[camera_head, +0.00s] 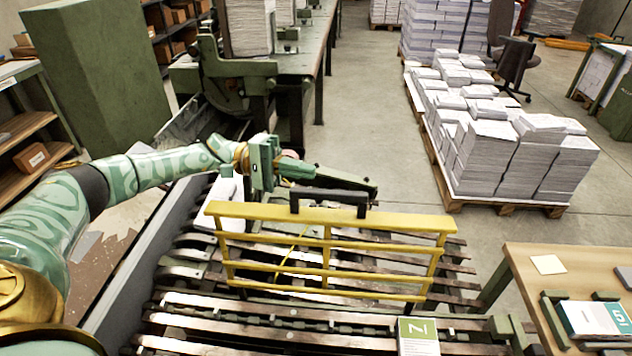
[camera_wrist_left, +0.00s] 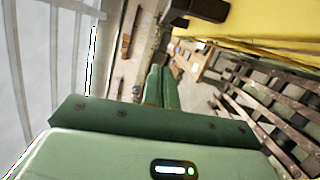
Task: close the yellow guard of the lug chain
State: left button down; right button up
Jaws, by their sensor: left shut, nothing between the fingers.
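The yellow guard (camera_head: 328,230) is a barred frame over the slatted lug chain (camera_head: 270,312). Its thick top rail carries a black handle (camera_head: 328,200). The guard looks raised above the slats, but its exact tilt is hard to tell. My left gripper (camera_head: 302,169) is shut and empty, just beyond the top rail and near the handle; I cannot tell whether it touches. In the left wrist view, the closed fingers (camera_wrist_left: 160,86) point away, with the yellow guard (camera_wrist_left: 270,18) and black handle (camera_wrist_left: 203,9) at the upper right, apart from the fingers. My right gripper is out of view.
A white and green booklet (camera_head: 418,338) lies at the chain's near end. A wooden table (camera_head: 530,268) with papers stands at the right. Pallets of paper stacks (camera_head: 500,155) stand behind it. A tall green cabinet (camera_head: 95,75) is at the left. Floor is clear between chain and pallets.

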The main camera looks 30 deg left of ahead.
pick_arm(q)
jog(key=s+d, duration=0.2)
jog(key=d, duration=0.3)
jog(key=shift+s+d+r+p, duration=0.1)
jog(key=shift+s+r+p, duration=0.1)
jog(key=shift+s+p, duration=0.2)
